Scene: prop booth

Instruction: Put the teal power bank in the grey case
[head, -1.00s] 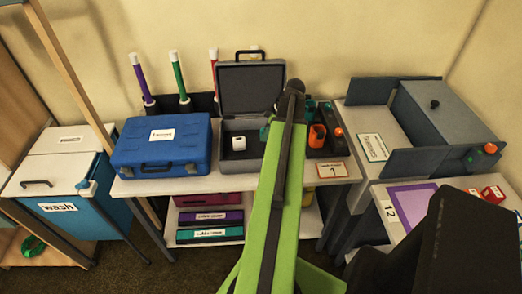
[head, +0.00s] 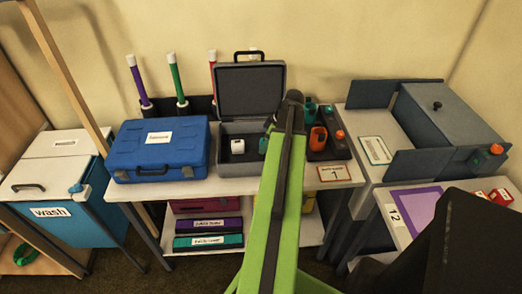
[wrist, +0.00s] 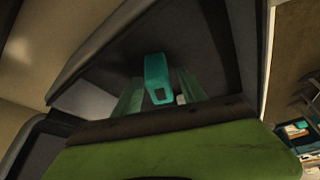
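The grey case (head: 239,169) stands open on the table in the head view, its lid raised at the back. A white block (head: 237,146) sits inside at the left. The teal power bank (head: 263,145) shows at the right of the case's inside, partly hidden by my arm. In the wrist view the teal power bank (wrist: 158,78) is between the two greenish fingers of my gripper (wrist: 160,88), which look shut on it. Dark grey case walls surround it there. Whether it touches the case floor is hidden.
A closed blue case (head: 160,150) stands left of the grey case. On the right, a dark holder (head: 337,148) carries an orange item (head: 317,137) and other small items, behind a numbered card (head: 334,173).

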